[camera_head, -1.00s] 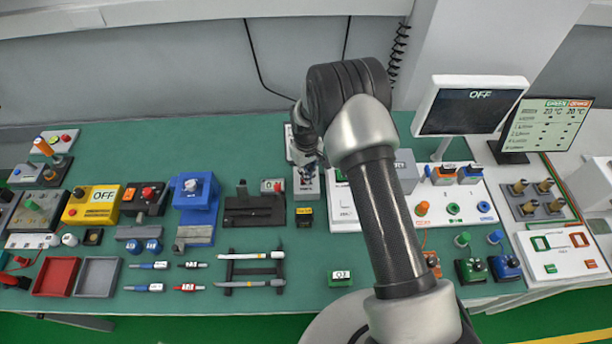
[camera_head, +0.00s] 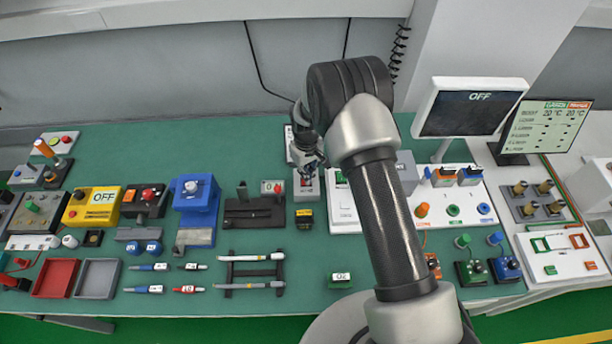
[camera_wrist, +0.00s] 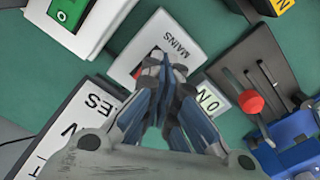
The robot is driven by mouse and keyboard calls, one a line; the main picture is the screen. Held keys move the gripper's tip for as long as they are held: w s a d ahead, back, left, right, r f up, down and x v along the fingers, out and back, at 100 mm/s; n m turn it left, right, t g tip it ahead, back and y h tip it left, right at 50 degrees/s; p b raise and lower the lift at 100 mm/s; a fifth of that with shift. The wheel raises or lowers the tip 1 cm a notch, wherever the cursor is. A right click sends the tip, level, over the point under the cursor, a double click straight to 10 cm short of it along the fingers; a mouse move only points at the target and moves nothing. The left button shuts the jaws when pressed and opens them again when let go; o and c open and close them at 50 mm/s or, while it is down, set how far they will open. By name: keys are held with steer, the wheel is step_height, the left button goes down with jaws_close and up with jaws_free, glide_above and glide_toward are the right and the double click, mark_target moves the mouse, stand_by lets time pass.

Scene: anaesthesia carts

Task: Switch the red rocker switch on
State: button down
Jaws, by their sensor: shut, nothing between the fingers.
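The mains switch is a small light-grey box (camera_head: 306,194) at the back middle of the bench, with a bit of red on its top in the head view. In the wrist view its plate (camera_wrist: 165,32) is marked MAINS, and a red sliver (camera_wrist: 136,72) of the rocker shows beside my fingers.
A black slider unit with a red knob (camera_wrist: 250,101) stands close to the left of the switch in the head view. A white box with a green display (camera_wrist: 70,14) stands close on the other side. The blue device (camera_head: 195,196) is farther left.

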steer(key=shift+r+p, duration=1.05)
steer(key=shift+r, duration=1.55)
steer(key=shift+s+f, duration=0.1)
